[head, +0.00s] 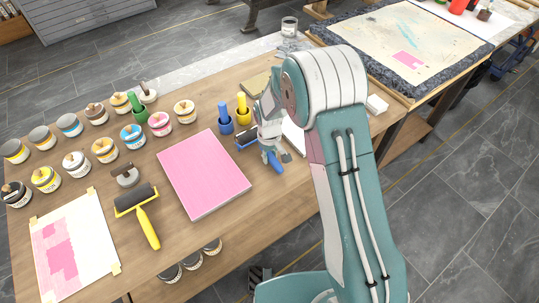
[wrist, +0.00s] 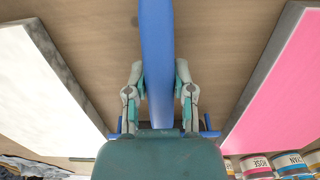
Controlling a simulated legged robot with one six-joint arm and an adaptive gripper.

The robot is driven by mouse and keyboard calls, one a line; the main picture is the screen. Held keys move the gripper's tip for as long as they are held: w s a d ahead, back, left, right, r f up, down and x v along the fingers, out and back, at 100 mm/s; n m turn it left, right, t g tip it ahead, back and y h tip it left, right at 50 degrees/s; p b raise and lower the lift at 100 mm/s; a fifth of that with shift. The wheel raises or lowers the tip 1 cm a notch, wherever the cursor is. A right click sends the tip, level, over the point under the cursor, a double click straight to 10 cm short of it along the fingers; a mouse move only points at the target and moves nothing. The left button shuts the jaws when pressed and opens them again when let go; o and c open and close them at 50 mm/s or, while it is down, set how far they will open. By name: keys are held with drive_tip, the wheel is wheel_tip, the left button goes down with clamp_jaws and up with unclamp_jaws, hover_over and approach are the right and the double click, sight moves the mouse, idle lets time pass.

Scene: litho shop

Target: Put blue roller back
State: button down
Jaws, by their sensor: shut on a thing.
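The blue roller is in my gripper (head: 277,152). In the head view its blue handle (head: 275,162) hangs below the fingers, and its dark roller head (head: 247,142) shows to the left. In the wrist view the blue handle (wrist: 157,60) runs up between the two fingers (wrist: 158,88), which are shut on it. Most of the roller head is hidden there behind my gripper body. A grey rest-like piece (head: 125,177) stands above the yellow roller (head: 140,208), and a similar one (head: 147,92) stands at the far side among the cans.
A pink slab (head: 203,172) lies left of my gripper; a white slab (wrist: 40,85) shows in the wrist view. Several ink cans (head: 105,150) crowd the left. Bare wood shows around the yellow roller.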

drive_tip(key=shift+c, duration=2)
unclamp_jaws()
wheel_tip(320, 180, up, 12)
drive_tip(key=shift+w+a, duration=0.2)
drive_tip(key=shift+w, duration=0.1)
